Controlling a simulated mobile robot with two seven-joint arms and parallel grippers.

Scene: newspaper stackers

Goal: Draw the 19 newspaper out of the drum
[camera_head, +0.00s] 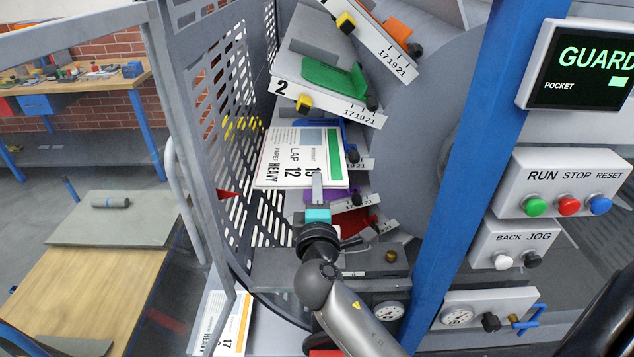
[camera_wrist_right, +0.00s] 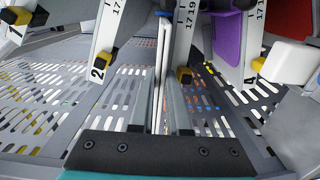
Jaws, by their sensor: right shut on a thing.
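The newspaper (camera_head: 270,165) is white with a green stripe and the words LAP and HEAVY; its large number is partly covered by my finger. It lies tilted across the front of the drum pockets, near the perforated guard. My right gripper (camera_head: 318,192) is shut on its near edge. In the right wrist view the newspaper shows edge-on as a thin pale strip (camera_wrist_right: 161,70) between the fingers (camera_wrist_right: 158,115). The grey drum (camera_head: 425,130) has fanned pockets with coloured parts; I cannot tell whether the newspaper's far part is still inside one. My left gripper is not in view.
The open perforated guard (camera_head: 175,120) stands left of the drum. A blue post (camera_head: 455,170) and a button panel (camera_head: 565,180) stand on the right. Another newspaper marked 17 (camera_head: 236,310) lies below. A wooden table (camera_head: 75,290) is at the lower left.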

